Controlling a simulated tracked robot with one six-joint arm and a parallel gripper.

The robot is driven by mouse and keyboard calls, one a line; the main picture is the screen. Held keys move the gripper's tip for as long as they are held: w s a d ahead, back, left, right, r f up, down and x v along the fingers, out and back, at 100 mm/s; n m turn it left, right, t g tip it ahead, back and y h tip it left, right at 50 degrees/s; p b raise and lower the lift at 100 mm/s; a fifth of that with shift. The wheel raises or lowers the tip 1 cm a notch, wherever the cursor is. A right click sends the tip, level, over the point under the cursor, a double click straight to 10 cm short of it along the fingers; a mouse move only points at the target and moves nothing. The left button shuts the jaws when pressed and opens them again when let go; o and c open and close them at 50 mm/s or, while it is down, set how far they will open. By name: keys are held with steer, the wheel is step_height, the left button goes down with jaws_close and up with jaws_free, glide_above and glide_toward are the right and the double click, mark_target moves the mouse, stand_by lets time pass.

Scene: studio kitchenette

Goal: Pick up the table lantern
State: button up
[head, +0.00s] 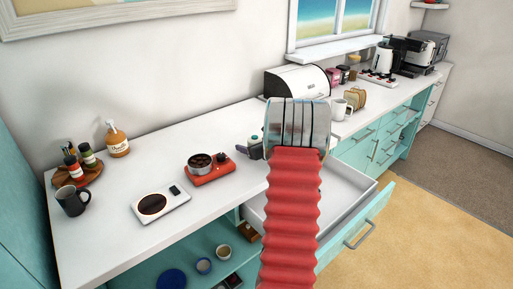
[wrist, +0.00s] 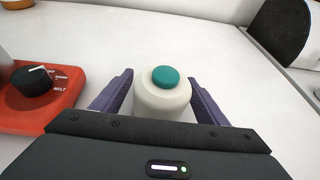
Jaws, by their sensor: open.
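The table lantern (wrist: 162,96) is a short, upright, cream-white cylinder with a teal button on top. In the wrist view it stands on the white counter between the two purple fingers of my gripper (wrist: 160,82). The fingers are open, one on each side; a small gap seems to show at each side, and I cannot tell whether either touches. The gripper's dark body hides the lantern's lower front. In the head view the lantern (head: 255,140) is a small teal-topped shape, mostly hidden by my arm.
A red melting pot base (wrist: 38,98) with a black knob stands close on the left; its pot (head: 199,163) shows in the head view. A white bread bin (head: 290,80) is behind. An open drawer (head: 345,187) juts out below the counter (head: 125,178).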

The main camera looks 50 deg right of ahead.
steer(key=shift+c, duration=0.2)
steer(key=c, duration=1.3)
steer(key=shift+r, duration=0.15)
step_height(320, 180, up, 10)
steer(key=shift+f, duration=0.1)
